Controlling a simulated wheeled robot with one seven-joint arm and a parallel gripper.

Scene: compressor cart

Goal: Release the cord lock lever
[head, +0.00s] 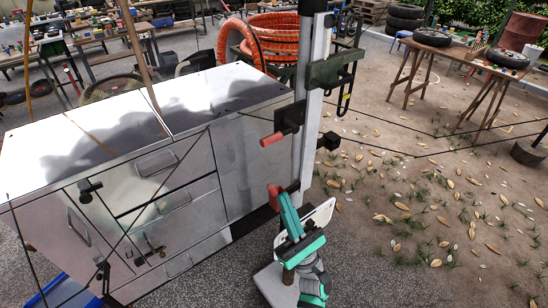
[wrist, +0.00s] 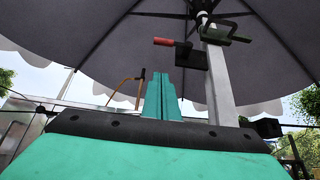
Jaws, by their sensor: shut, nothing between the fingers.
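The lever (head: 272,139) has a red grip and sticks out to the left from a black block (head: 290,117) on the pale upright pole (head: 315,90). In the wrist view the red grip (wrist: 164,41) points left, above and beyond my fingertips. My gripper (head: 274,190) is green, below the lever and apart from it, pointing up. Its fingers (wrist: 161,80) are together and empty in the wrist view. A dark green bracket (head: 335,70) sits on the pole above the block.
A shiny metal cabinet (head: 215,92) stands left of the pole. Thin dark cords stretch out from the pole area. A grey canopy (wrist: 100,40) spreads overhead. Orange hose (head: 275,35) is coiled behind. Leaf-strewn ground (head: 420,170) to the right is open, with a wooden table (head: 455,55) beyond.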

